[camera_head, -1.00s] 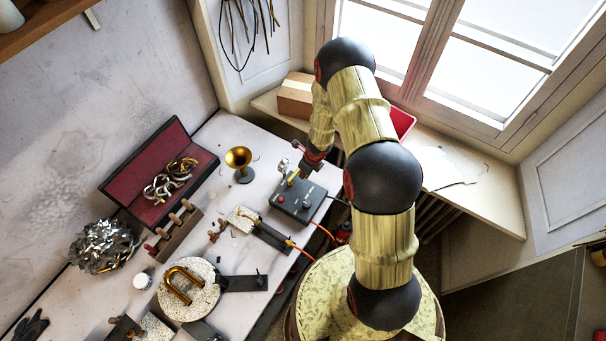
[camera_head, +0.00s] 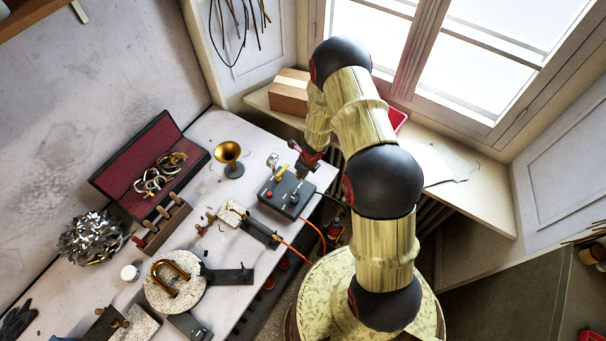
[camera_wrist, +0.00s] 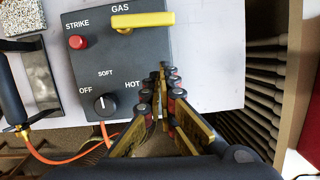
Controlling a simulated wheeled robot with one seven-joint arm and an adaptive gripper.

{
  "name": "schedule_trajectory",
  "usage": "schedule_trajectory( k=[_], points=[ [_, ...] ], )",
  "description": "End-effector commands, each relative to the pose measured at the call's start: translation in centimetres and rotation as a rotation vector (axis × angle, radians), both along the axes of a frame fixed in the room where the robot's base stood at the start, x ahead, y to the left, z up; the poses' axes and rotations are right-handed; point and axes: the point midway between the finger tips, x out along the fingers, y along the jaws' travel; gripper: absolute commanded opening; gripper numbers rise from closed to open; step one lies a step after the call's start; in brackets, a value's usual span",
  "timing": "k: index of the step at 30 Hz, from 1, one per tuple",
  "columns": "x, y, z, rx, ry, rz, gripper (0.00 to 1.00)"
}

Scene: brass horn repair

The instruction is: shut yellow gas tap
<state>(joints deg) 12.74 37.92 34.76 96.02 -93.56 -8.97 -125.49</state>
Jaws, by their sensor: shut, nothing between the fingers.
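The yellow gas tap (camera_wrist: 143,20) is a bar lying crosswise under the word GAS on a dark control box (camera_wrist: 85,75). Its right end reaches the box's right edge. In the head view the tap (camera_head: 282,173) shows small on the box (camera_head: 280,198). My gripper (camera_wrist: 165,70) is shut and empty. In the wrist view its tips are below and right of the tap, at the box's right edge, apart from the bar in the picture. In the head view my gripper (camera_head: 295,147) is at the far right side of the box. Its height is unclear.
The box carries a red STRIKE button (camera_wrist: 77,42) and a black knob (camera_wrist: 105,103). An orange hose (camera_head: 298,254) runs from the torch (camera_head: 262,231). A brass bell (camera_head: 229,157) stands left of the box. A gauge (camera_head: 272,160) is close to the tap.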

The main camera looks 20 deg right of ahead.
Motion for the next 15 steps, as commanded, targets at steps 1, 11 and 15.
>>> schedule_trajectory(
  k=[1,11,15],
  points=[
    [0.0,-0.2,1.0,-0.001,-0.003,0.0,0.0],
    [-1.1,-0.8,6.1,0.0,-0.004,0.0,0.0],
    [-1.7,-1.1,8.1,0.0,-0.002,0.0,0.0]
  ],
)
